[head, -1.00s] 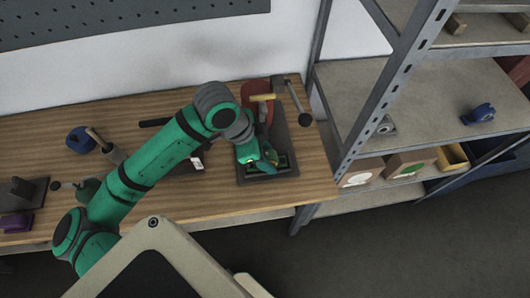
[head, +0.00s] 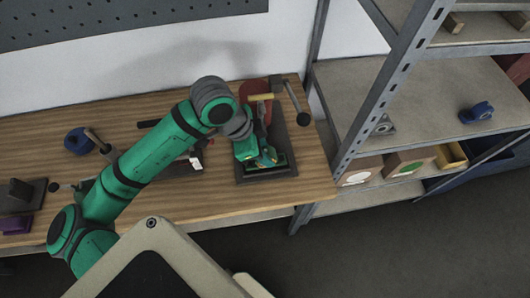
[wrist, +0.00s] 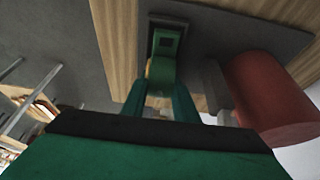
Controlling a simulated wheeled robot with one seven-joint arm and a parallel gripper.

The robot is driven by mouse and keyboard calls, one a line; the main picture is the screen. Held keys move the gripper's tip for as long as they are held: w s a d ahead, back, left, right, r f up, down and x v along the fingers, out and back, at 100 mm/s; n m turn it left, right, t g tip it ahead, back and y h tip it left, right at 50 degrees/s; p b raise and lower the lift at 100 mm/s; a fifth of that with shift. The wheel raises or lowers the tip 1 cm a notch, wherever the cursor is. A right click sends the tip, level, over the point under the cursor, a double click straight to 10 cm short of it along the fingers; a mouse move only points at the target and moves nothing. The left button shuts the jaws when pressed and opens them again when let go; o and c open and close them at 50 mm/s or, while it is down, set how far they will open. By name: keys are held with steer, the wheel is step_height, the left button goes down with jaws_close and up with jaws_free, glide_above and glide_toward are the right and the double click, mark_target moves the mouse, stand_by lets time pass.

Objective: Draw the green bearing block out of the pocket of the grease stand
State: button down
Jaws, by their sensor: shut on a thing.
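My gripper (wrist: 160,92) is shut on the block's near part. In the head view my gripper (head: 262,156) points down over the front of the stand (head: 296,137), which lies on the wooden bench. The gripper hides most of the block there. I cannot tell how deep the block sits in the pocket.
A red cylinder (wrist: 268,95) stands close beside my gripper on the stand. A metal shelf upright (head: 375,115) rises to the right. Several tools lie along the left of the bench.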

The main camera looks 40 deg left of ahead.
mark_target(270, 152)
steer(key=shift+w+r, duration=0.15)
steer(key=shift+r, duration=1.45)
steer(key=shift+d, duration=0.1)
steer(key=shift+r, duration=1.55)
steer(key=shift+d+f, duration=0.1)
steer(key=shift+d, duration=0.15)
steer(key=shift+a, duration=0.3)
